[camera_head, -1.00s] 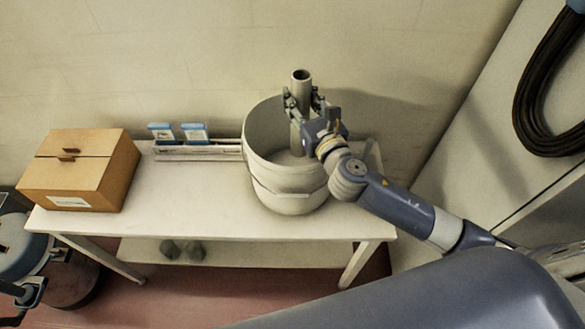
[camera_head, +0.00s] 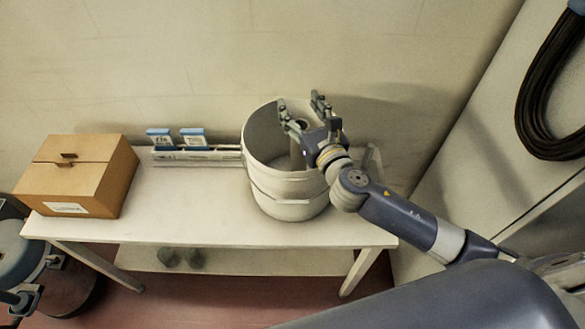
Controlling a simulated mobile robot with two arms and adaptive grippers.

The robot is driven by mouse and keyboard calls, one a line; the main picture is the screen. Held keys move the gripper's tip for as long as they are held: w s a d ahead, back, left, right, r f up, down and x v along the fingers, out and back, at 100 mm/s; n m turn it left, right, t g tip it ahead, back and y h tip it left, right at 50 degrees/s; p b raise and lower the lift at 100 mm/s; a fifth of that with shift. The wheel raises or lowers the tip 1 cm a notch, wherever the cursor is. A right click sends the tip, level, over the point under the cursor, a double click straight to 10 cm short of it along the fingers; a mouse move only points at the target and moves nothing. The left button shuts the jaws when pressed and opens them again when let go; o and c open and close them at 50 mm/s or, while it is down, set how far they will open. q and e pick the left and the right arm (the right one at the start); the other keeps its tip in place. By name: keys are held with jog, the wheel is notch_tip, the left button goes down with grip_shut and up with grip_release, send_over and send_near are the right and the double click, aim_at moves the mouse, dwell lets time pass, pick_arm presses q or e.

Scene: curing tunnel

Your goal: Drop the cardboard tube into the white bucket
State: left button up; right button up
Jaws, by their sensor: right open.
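The white bucket (camera_head: 289,205) stands upright on the bench, with its open top facing up. The grey-brown cardboard tube (camera_head: 297,156) is inside it, roughly upright near the right part of the wall. The tube's top end is partly hidden behind my right gripper, and its lower end is hidden by the bucket's front wall. My right gripper (camera_head: 301,104) is open above the bucket's rim, its fingers spread and apart from each other, holding nothing.
The white bench (camera_head: 190,215) has free top between a cardboard box (camera_head: 75,175) at its left end and the bucket. A low rack (camera_head: 195,157) with two blue-and-white packs stands at the back. Black cable (camera_head: 535,105) hangs at right.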

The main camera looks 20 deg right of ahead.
jog(key=s+d, duration=0.1)
jog(key=s, duration=1)
jog(key=shift+s+d, duration=0.15)
jog(key=shift+s, duration=0.2)
